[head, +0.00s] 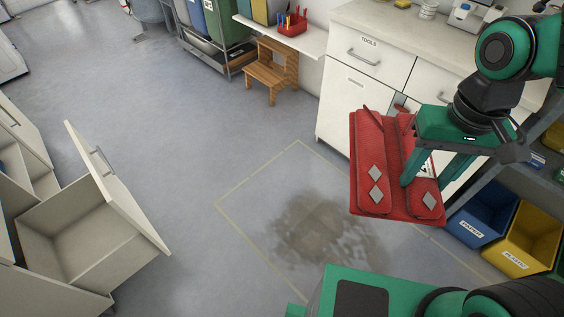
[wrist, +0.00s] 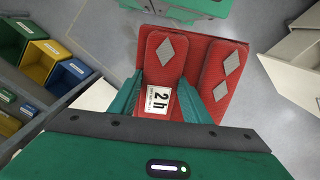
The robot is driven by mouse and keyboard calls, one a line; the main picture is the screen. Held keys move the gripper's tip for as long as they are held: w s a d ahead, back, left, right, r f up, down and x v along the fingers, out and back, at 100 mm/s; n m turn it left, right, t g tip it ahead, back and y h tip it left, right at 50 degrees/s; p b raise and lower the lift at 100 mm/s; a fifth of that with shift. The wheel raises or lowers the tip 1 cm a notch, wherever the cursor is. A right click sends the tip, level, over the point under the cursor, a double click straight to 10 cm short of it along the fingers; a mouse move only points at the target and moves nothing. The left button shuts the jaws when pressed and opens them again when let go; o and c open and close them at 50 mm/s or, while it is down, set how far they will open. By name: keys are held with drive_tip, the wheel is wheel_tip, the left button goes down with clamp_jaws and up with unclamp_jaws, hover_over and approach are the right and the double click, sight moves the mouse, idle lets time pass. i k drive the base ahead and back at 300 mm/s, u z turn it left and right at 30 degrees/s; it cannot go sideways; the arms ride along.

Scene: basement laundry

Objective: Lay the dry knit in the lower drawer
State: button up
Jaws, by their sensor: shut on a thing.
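The knit (head: 372,150) is a folded red garment with grey diamonds. My gripper (head: 425,178) is shut on it and holds it in the air at the right. An open, empty-looking drawer (head: 75,222) stands out at the lower left, well apart from my gripper. Its front panel (head: 118,190) has a metal handle. Part of a pale open drawer also shows at the right of the wrist view (wrist: 292,62).
Another divided compartment (head: 28,172) is beside the open drawer. A dark wet patch (head: 318,228) lies inside a yellow floor outline. A "TOOLS" cabinet (head: 350,105), blue bin (head: 484,215) and yellow bin (head: 522,235) are at right. A wooden stool (head: 270,72) stands behind. The middle floor is clear.

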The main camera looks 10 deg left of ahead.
sight(115, 235)
drive_tip(key=u, duration=2.8)
drive_tip(key=i, duration=1.85)
drive_tip(key=z, duration=1.4)
